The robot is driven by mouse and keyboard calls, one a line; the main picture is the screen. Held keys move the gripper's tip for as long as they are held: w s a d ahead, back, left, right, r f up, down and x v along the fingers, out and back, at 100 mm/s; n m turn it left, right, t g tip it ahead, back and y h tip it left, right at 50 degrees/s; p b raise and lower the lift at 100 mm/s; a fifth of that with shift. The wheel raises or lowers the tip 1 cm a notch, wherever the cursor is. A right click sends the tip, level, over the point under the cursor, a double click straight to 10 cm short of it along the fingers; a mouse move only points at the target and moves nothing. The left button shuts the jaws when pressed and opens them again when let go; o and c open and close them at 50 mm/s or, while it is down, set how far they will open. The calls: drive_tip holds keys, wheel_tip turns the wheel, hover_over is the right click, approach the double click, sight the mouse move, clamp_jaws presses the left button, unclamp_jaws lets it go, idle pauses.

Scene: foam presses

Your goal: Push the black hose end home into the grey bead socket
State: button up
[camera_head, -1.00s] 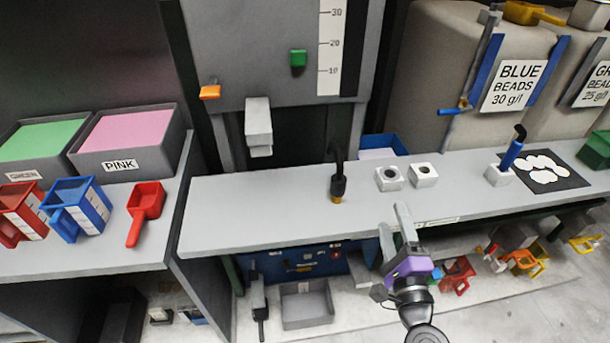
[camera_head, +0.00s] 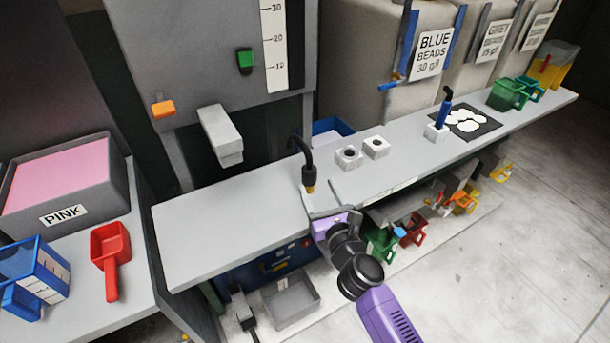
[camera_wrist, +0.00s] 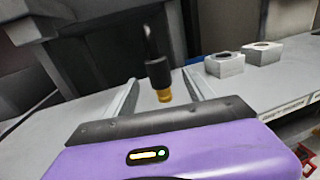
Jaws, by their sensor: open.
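The black hose end (camera_head: 309,176) hangs upright over the bench, its black hose (camera_head: 299,144) curving down to a brass tip. It also shows in the wrist view (camera_wrist: 158,72), with the brass tip (camera_wrist: 164,96) lowest. My gripper (camera_head: 320,198) is open at the bench's front edge; in the wrist view its fingers stand either side of the hose end, with gaps showing. Two light grey blocks with dark round holes, a left one (camera_head: 348,158) and a right one (camera_head: 376,147), sit right of the hose. I cannot tell which is the grey bead socket.
A block holding a blue hose end (camera_head: 443,112) stands farther right, beside a black mat (camera_head: 488,122) with white discs. A press with an orange button (camera_head: 162,108) and a green button (camera_head: 245,60) rises behind. The bench (camera_head: 205,235) is clear on the left.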

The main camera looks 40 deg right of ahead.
sight(311, 180)
drive_tip(key=x, duration=0.7)
drive_tip(key=shift+w+a+f, duration=0.1)
drive_tip(key=shift+w+f, duration=0.15)
drive_tip(key=shift+f, duration=0.15)
drive_tip(key=shift+c, duration=0.4)
drive_tip(key=shift+r, duration=0.1)
clamp_jaws()
